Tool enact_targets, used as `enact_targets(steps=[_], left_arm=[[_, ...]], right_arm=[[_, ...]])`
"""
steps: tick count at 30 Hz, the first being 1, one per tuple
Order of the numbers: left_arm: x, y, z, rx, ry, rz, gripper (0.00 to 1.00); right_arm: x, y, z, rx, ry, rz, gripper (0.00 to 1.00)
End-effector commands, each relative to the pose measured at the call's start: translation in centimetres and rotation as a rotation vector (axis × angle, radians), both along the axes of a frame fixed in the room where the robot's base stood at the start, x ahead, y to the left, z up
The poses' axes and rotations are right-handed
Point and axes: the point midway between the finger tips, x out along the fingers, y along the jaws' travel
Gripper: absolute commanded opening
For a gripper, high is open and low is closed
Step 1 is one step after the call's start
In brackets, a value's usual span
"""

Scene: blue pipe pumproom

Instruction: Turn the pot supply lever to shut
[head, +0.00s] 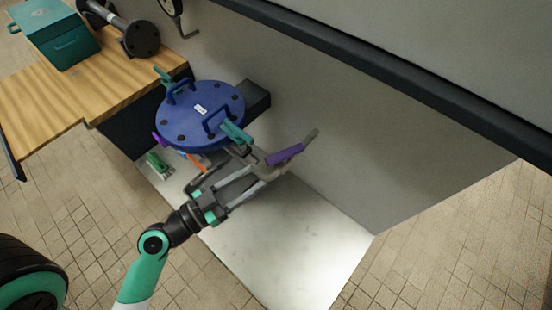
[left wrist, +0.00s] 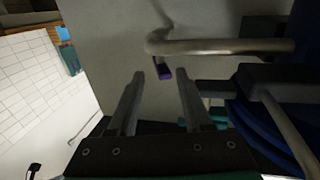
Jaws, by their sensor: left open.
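A purple lever handle (head: 285,155) sits on a grey pipe just right of the blue round pot lid (head: 200,112); I take it as the pot supply lever, though no label is readable. My left gripper (head: 262,174) is open just in front of the pipe and handle. In the left wrist view, the gripper's two fingers (left wrist: 159,88) are spread apart. The purple handle (left wrist: 163,72) shows end-on beyond and between the fingertips, under the bent grey pipe (left wrist: 220,47). I see no clear contact. My right gripper is not in view.
A teal handle (head: 235,132) lies close to the left gripper at the lid's edge. A small green object (head: 158,163) is left of the arm. A wooden bench (head: 95,95) holds a teal box (head: 60,40). The pale floor slab (head: 300,245) is clear.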

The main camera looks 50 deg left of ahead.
Motion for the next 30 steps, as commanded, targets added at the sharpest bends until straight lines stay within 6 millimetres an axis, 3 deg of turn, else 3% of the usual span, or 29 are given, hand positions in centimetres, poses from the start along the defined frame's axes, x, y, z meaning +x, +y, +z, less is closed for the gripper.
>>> enact_targets(steps=[3, 9, 14, 21, 30], left_arm=[[2.8, -0.3, 0.7, 0.003, -0.004, -0.009, 0.5], [6.6, -0.1, 0.4, 0.002, -0.003, -0.003, 0.5], [7.8, -0.1, 0.2, 0.001, -0.002, -0.001, 0.5], [7.8, -0.1, 0.1, 0.0, -0.002, 0.0, 0.5], [7.8, 0.0, 0.1, 0.0, -0.002, 0.0, 0.0]], right_arm=[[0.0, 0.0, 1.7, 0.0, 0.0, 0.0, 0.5], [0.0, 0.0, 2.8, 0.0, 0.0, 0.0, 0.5], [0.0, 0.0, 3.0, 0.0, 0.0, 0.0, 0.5], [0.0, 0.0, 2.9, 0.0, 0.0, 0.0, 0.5], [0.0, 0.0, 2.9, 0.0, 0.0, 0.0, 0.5]])
